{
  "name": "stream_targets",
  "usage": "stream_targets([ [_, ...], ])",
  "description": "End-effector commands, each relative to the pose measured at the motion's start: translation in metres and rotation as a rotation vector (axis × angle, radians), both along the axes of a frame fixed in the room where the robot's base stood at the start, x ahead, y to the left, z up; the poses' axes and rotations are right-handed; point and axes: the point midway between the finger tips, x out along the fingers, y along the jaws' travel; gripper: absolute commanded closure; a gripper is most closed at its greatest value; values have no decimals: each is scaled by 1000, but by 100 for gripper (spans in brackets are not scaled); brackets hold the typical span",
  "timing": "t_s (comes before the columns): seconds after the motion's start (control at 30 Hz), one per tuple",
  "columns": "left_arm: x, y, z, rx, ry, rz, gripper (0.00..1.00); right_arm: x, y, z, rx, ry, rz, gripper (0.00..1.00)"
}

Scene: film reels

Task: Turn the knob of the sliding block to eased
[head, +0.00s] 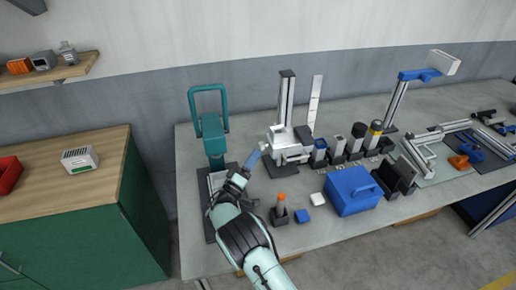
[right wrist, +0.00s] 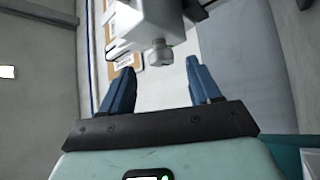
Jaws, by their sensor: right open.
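The sliding block (head: 284,142) is a pale block on an upright dark-topped column on the bench. The knob lies in line with the gap, just beyond the fingertips, and nothing is gripped. In the head view my right gripper (head: 262,150) is at the block's left side, where the knob cannot be made out. The knob's marking is too small to read. My left gripper is not in view.
A teal press-like device (head: 212,135) stands left of my right gripper. Several dark-based holders (head: 338,147) are right of the block. An orange-topped post (head: 281,207), a small blue block (head: 302,216) and a blue box (head: 352,192) stand nearer the front.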

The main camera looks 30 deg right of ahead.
Motion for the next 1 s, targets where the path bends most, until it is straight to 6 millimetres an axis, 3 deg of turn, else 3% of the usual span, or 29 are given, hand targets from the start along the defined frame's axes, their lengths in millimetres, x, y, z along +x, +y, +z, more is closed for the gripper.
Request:
stream_targets([
  [0.2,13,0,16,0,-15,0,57,12,-23,14,-1,-2,-1,38],
  [0.57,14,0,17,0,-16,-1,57,14,-28,14,-1,0,1,38],
  [0.73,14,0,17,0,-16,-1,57,14,-28,14,-1,0,1,90],
  [0.77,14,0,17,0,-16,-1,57,14,-28,14,-1,0,1,94],
  [1.0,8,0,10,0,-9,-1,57,13,-28,13,4,10,2,94],
])
